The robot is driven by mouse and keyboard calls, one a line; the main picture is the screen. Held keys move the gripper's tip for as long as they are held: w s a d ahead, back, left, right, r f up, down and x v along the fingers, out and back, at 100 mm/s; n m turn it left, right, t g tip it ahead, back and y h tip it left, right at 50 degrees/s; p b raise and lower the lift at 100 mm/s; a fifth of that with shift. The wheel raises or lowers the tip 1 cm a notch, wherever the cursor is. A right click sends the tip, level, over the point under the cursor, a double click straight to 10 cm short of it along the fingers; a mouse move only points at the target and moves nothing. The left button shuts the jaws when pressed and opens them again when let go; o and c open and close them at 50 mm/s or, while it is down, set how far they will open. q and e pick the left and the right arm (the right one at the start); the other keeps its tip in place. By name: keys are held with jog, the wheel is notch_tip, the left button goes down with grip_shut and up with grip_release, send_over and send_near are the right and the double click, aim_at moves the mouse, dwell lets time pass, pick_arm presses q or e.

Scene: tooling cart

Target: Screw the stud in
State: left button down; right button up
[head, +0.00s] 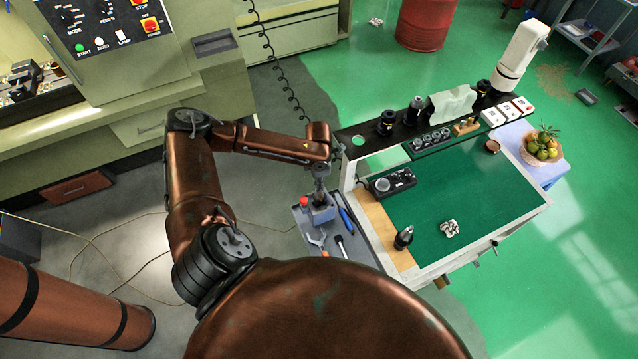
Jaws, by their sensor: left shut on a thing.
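My left gripper (320,192) is at the end of the copper-coloured arm, pointing down over the grey side tray, left of the green-topped cart. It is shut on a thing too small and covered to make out. A blue-grey block (322,214) stands on the tray directly under the gripper. Whether the held thing touches the block I cannot tell. I cannot pick out the stud for certain. A dark tool holder (403,238) stands upright on the cart's wooden strip. My right gripper is not in view.
The grey side tray (352,264) also holds a blue-handled tool (346,220) and other hand tools. The cart's green mat (480,200) is mostly clear, with a black case (392,182) at its left. Several tool holders stand on the black rear shelf (362,134).

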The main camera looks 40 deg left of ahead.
pick_arm(q)
jog(key=shift+m, duration=0.5)
jog(key=c, duration=1.9)
grip_release()
jog(key=n, duration=1.2)
jog(key=shift+c, duration=0.6)
grip_shut()
